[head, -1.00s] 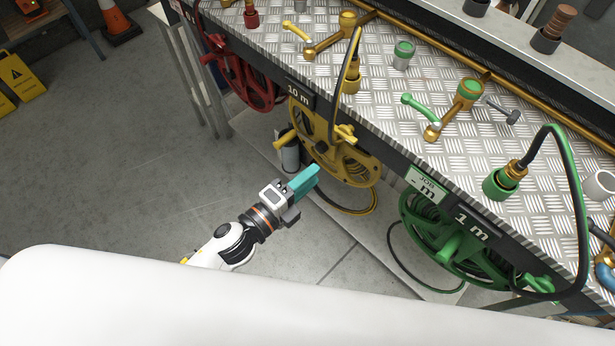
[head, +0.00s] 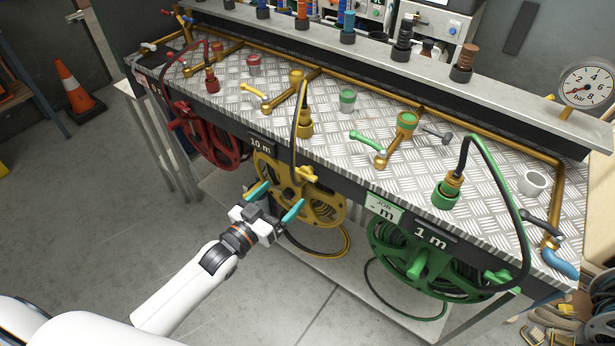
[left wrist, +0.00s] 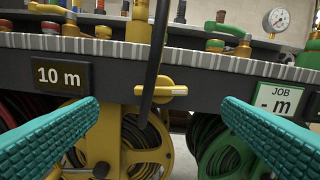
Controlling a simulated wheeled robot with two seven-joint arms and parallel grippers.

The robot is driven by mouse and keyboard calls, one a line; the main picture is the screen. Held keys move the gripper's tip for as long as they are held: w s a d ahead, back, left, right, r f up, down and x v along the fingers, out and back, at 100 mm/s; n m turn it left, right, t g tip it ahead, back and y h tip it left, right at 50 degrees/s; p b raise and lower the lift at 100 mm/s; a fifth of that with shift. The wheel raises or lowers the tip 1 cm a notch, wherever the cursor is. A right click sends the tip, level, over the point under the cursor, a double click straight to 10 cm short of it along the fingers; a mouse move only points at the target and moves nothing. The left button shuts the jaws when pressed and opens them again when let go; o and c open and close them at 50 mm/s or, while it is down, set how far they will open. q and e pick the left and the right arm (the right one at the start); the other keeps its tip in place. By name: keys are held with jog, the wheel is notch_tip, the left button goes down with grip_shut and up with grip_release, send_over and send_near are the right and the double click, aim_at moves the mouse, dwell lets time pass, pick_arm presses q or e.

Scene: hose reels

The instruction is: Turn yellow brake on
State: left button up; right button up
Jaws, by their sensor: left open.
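The yellow brake knob (head: 306,175) sits on the dark front rail of the bench, above the yellow hose reel (head: 322,208). In the left wrist view the yellow brake knob (left wrist: 160,91) lies horizontal, with a pale mark at its right end. A dark hose hangs down across its left part. My left gripper (head: 276,199) is open and empty in front of the yellow reel. Its teal fingers are spread wide on either side of the knob in the left wrist view (left wrist: 160,106), apart from it. My right gripper is not in view.
A "10 m" plate (left wrist: 62,76) is left of the knob, and a "JOB - m" plate (left wrist: 276,98) is to the right. A red reel (head: 205,135) and a green reel (head: 425,262) flank the yellow one. Valves stand on the bench top (head: 335,125). Floor before the bench is clear.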

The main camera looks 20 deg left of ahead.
aim_at(303, 175)
pick_arm(q)
jog(key=x, duration=0.8)
jog(key=shift+w+d, duration=0.25)
jog(key=shift+w, duration=0.2)
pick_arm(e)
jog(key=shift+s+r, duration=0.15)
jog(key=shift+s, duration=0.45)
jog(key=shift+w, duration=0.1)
pick_arm(q)
jog(key=shift+c, duration=0.7)
jog(key=c, duration=0.9)
jog(key=shift+o, duration=0.2)
jog(key=shift+m+p, duration=0.3)
jog(key=shift+m, duration=0.5)
jog(key=o, duration=1)
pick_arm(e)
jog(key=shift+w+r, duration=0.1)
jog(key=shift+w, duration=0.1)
